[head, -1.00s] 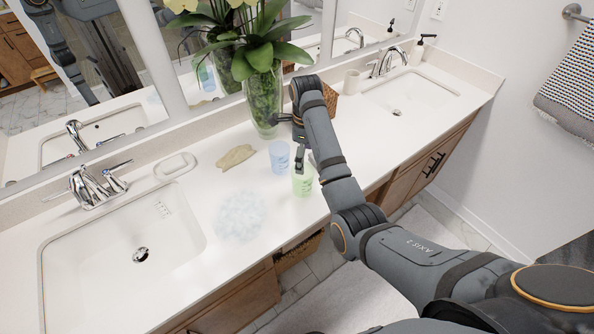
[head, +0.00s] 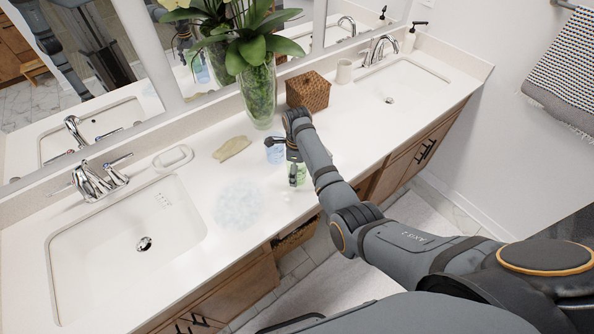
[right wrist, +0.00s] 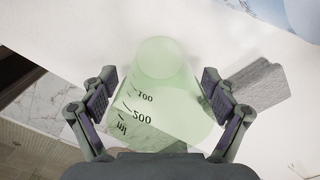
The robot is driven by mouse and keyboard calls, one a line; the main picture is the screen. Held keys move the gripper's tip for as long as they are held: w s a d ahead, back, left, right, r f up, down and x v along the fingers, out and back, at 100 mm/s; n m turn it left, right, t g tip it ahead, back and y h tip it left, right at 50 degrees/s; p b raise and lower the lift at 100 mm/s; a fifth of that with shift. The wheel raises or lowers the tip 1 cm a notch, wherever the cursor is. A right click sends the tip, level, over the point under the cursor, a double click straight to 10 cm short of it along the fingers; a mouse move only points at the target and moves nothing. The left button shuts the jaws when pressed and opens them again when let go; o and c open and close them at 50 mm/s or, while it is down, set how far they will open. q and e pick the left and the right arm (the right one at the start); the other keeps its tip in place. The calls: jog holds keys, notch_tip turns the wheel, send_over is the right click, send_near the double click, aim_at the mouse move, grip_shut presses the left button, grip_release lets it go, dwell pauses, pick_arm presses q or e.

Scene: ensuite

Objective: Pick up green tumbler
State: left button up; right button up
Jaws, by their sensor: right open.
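The green tumbler (head: 299,178) stands on the white counter near its front edge, partly hidden by my right gripper (head: 292,168) in the head view. In the right wrist view the see-through green tumbler (right wrist: 158,85), with dark measuring marks, lies between the two finger pads of my right gripper (right wrist: 156,95). The fingers are open, one on each side, with a gap showing on the left; contact on the right is hard to tell. My left gripper is not in view.
A blue tumbler (head: 274,153) stands just behind the green one. A glass vase with a plant (head: 259,92), a woven box (head: 308,91) and a tan cloth or sponge (head: 232,148) are on the counter. A foamy patch (head: 238,204) lies left, beside the sink (head: 95,255).

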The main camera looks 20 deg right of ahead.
jog(key=c, duration=1.2)
jog(key=shift+c, duration=0.2)
